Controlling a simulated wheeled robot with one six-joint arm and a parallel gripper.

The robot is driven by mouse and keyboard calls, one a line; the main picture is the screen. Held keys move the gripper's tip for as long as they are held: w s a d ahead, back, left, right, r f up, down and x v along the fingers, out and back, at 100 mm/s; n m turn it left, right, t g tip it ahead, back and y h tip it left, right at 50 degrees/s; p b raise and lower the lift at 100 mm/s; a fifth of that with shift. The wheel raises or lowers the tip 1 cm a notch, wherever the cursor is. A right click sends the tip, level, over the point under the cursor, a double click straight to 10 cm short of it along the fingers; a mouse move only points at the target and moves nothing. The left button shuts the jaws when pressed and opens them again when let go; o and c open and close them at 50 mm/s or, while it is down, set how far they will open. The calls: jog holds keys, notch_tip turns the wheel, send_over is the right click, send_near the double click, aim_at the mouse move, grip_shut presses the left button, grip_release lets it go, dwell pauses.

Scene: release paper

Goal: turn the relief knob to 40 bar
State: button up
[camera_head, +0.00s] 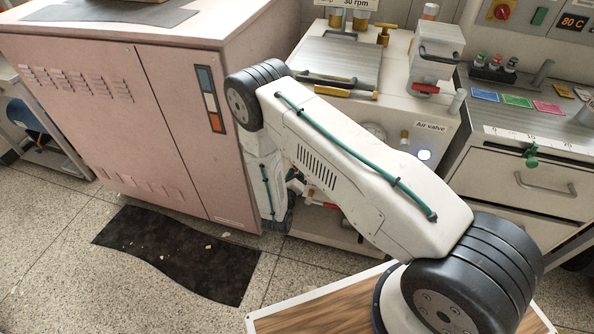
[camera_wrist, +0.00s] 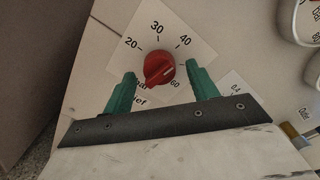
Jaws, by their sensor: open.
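The red relief knob (camera_wrist: 159,68) is in the wrist view, on a white dial card (camera_wrist: 180,29) marked 20, 30, 40 and 60. My gripper (camera_wrist: 161,70) is open, with one teal finger on each side of the knob. Gaps show between the fingers and the knob; I cannot tell how deep the tips reach. The left finger covers part of the lettering below the dial.
In the wrist view, round gauges stand at the upper right and a brass outlet fitting (camera_wrist: 297,135) at the lower right. In the head view, a pink cabinet (camera_head: 120,110) stands close left of my arm, and a drawer unit (camera_head: 540,190) is at right. A dark mat (camera_head: 180,250) lies on the floor.

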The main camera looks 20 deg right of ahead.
jog(key=v, duration=0.7)
jog(key=shift+s, duration=0.2)
jog(key=shift+a, duration=0.1)
